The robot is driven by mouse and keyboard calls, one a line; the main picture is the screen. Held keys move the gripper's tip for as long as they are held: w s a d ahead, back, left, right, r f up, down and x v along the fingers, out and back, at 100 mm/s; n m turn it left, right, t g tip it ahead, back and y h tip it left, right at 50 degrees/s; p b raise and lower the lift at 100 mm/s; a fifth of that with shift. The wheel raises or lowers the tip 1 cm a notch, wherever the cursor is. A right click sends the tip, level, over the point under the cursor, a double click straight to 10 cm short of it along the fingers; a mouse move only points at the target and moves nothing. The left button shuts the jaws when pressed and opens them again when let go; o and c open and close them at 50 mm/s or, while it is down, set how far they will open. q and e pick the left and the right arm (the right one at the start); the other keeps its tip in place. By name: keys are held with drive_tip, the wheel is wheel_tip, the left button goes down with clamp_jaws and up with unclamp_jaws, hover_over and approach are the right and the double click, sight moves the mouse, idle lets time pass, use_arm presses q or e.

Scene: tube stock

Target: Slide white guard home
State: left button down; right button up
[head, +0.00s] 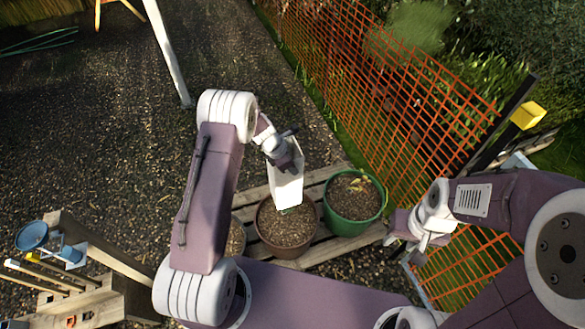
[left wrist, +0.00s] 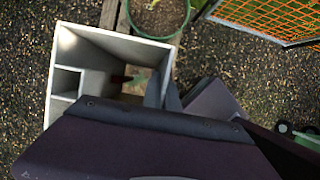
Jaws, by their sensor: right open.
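The white guard (head: 287,187) is a hollow square tube, held upright or slightly tilted over the brown pot (head: 262,240). Its lower end is at or just above the soil; I cannot tell if it touches. My left gripper (head: 286,155) is shut on the guard's upper part. In the left wrist view I look down into the guard (left wrist: 112,45), with a smaller square channel along its left side. The gripper's dark fingers (left wrist: 164,92) are at its right wall. A small green and reddish thing shows inside. My right gripper (head: 408,243) is open and empty, right of the green pot.
The green pot (head: 353,226) with a yellow-green seedling stands right of the brown pot on wooden slats (head: 330,252). Another pot (head: 237,240) is partly hidden by my left arm. Orange mesh fence (head: 400,110) runs behind. A wooden rack (head: 100,300) with a blue item stands lower left.

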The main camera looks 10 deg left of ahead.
use_arm(q)
drive_tip(key=b, duration=0.5)
hover_over(293, 199)
drive_tip(key=shift+a+f, duration=0.1)
drive_tip(key=shift+f, duration=3.55)
drive_tip(key=shift+f+b, duration=2.9)
drive_tip(key=shift+f, duration=0.95)
drive_tip(key=shift+w+f+b, duration=0.1)
drive_tip(key=shift+f+b, duration=2.4)
drive_tip(key=shift+f, duration=0.65)
drive_tip(key=c, duration=1.6)
unclamp_jaws()
drive_tip(key=shift+o, duration=0.2)
